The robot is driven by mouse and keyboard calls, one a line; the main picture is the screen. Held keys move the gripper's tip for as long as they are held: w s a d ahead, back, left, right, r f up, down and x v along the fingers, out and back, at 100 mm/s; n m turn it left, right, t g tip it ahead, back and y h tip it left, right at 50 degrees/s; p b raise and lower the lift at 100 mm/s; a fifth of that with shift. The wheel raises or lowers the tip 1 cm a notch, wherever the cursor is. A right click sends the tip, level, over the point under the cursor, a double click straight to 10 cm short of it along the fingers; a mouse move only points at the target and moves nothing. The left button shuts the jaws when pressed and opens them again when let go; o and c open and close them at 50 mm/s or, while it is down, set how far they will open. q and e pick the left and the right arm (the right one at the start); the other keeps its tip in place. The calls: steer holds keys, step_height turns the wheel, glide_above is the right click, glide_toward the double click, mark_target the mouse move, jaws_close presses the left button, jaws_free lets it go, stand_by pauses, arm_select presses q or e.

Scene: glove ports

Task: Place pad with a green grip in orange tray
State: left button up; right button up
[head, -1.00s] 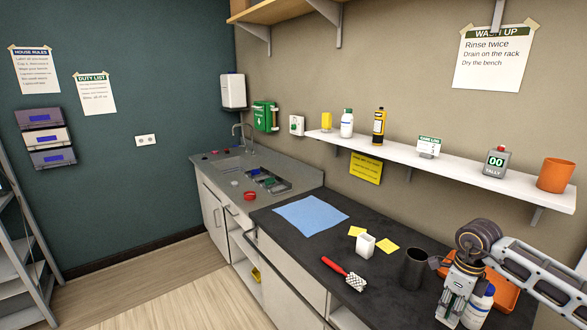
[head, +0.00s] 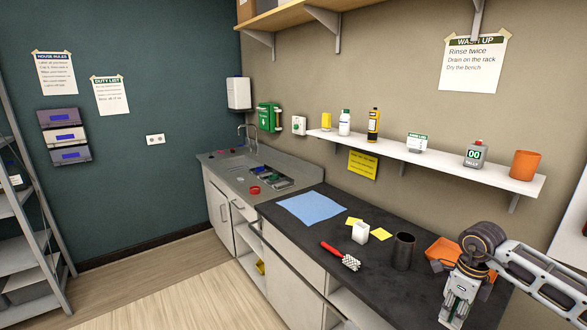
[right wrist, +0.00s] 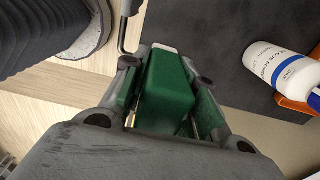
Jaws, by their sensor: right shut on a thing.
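My right gripper (head: 457,312) is shut on the green grip (right wrist: 165,90) of a pad. The right wrist view shows the green block between its fingers, with a small pale end at its far side. The pad's working face is hidden. The gripper is by the bench's front edge, with wood floor under it in the wrist view. The orange tray (head: 445,248) lies on the dark bench behind the gripper, partly hidden by my right arm. A corner of it shows in the wrist view (right wrist: 292,106). My left gripper is not in view.
On the dark bench (head: 318,232) are a dark cup (head: 403,251), a white holder (head: 361,233), a red-handled brush (head: 341,256), yellow notes and a blue cloth (head: 311,208). A shelf (head: 430,163) runs above.

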steer(key=shift+s, duration=0.25)
steer(key=shift+s+a, duration=0.15)
steer(key=shift+s, duration=0.1)
steer(key=shift+w+a+f+n, duration=0.3)
steer(key=shift+f+n, duration=0.1)
steer(key=shift+n, duration=0.2)
steer(key=a+f+n, duration=0.4)
steer(key=a+n, duration=0.5)
steer(key=n, duration=0.4)
steer(key=a+f+n, duration=0.5)
steer(key=a+n, duration=0.5)
steer(key=n, duration=0.4)
steer(key=shift+s+f, duration=0.2)
steer(key=shift+s, duration=0.25)
